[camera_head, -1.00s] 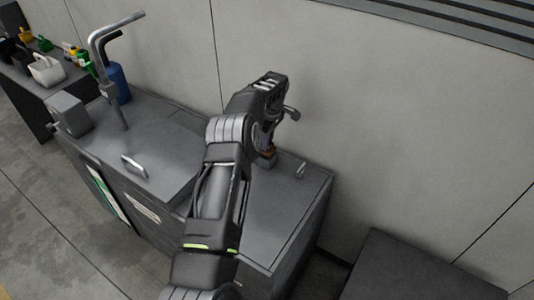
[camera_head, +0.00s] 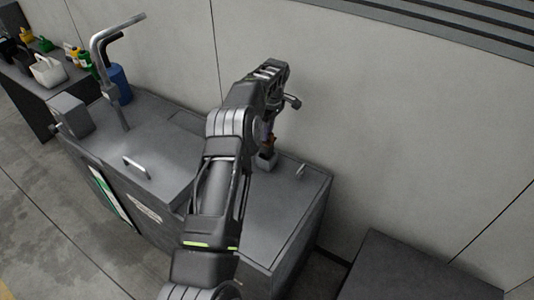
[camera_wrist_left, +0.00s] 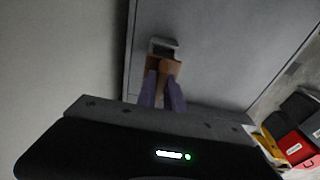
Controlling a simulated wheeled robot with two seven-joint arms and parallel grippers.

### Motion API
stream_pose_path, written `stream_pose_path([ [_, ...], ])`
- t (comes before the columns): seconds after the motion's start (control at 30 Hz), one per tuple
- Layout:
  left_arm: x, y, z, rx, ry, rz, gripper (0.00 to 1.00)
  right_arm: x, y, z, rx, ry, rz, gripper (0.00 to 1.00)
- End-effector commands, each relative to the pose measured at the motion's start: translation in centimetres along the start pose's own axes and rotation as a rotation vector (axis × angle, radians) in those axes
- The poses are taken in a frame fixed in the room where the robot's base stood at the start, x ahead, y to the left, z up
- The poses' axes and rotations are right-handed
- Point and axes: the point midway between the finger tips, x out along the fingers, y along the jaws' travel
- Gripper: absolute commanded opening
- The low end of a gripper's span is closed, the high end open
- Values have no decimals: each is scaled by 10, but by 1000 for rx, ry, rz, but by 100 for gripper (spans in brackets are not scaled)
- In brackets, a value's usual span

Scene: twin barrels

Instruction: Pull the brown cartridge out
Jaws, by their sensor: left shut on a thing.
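The brown cartridge (camera_wrist_left: 163,66) shows in the left wrist view between the purple-grey fingers of my left gripper (camera_wrist_left: 162,84), which is shut on it. A small grey holder (camera_wrist_left: 163,46) with a dark opening lies just beyond the cartridge. In the head view my left gripper (camera_head: 268,132) points down over the right part of the grey cabinet top, with a bit of the brown cartridge (camera_head: 271,143) below it and the holder (camera_head: 266,161) under that. I cannot tell whether the cartridge's lower end is still inside the holder. My right gripper is not in view.
The grey cabinet (camera_head: 285,215) stands against the wall, with handles on its top. A bent metal pipe (camera_head: 115,60) and a blue bottle (camera_head: 120,82) stand at its left. Several containers sit on a bench (camera_head: 22,82) at the far left.

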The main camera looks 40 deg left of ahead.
Motion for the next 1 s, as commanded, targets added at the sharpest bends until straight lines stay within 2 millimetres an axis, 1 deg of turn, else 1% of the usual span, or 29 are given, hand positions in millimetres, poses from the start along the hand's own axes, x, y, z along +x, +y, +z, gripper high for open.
stream_pose_path([
  [0.03, -5, 0, -1, 0, 0, 1, 0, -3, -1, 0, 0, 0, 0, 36],
  [0.63, -37, 0, -5, 0, 1, 0, 0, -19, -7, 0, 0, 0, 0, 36],
  [0.8, -41, 0, -5, 0, 1, 1, 0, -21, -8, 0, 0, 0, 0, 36],
  [1.0, -41, 0, -5, 0, 0, 1, 0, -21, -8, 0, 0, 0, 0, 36],
])
